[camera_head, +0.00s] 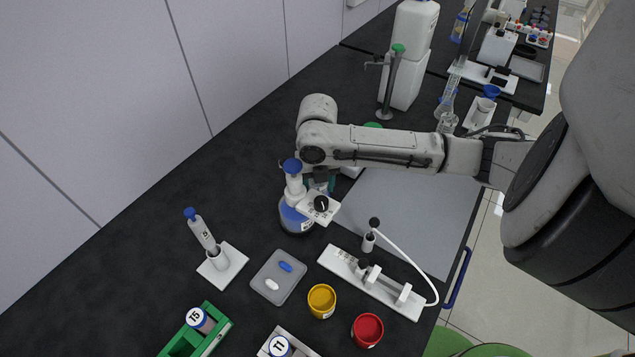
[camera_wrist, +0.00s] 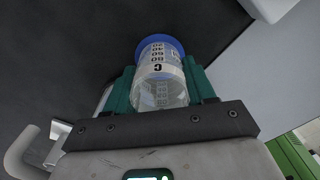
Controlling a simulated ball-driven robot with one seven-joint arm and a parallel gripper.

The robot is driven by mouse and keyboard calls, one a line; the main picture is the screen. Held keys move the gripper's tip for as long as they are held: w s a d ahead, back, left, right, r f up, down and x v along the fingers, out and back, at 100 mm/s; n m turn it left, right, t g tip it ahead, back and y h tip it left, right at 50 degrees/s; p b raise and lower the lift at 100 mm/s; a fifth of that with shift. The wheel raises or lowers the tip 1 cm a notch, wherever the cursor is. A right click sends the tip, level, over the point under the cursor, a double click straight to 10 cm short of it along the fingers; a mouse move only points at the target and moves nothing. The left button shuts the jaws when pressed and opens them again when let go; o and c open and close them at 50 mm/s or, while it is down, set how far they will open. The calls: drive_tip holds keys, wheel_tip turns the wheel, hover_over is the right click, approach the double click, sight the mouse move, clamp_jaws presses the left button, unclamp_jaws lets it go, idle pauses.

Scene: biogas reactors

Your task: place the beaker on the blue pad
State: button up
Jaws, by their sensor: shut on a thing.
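The beaker (camera_wrist: 160,90) is clear, with dark printed marks and a letter C. In the wrist view it stands between the green fingers of my gripper (camera_wrist: 160,88), which is shut on it. A round blue surface (camera_wrist: 152,44) shows at the beaker's far end. I cannot tell whether it is the blue pad or part of the beaker, or whether the two touch. In the head view my gripper (camera_head: 331,184) is low over the bench, mostly behind the wrist, and the beaker is hidden there. No flat blue pad shows clearly in the head view.
A flask with blue liquid (camera_head: 293,218) stands just left of my gripper. A large grey mat (camera_head: 425,235) lies to its right. In front are a white stand (camera_head: 365,285), a tray (camera_head: 278,290) and yellow (camera_head: 321,301) and red (camera_head: 367,330) pots.

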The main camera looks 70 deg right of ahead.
drive_tip(key=shift+f, duration=0.15)
drive_tip(key=o, duration=0.8)
drive_tip(key=shift+c, duration=0.2)
wheel_tip(320, 180, up, 12)
drive_tip(key=b, duration=0.1)
drive_tip(key=shift+r, duration=0.2)
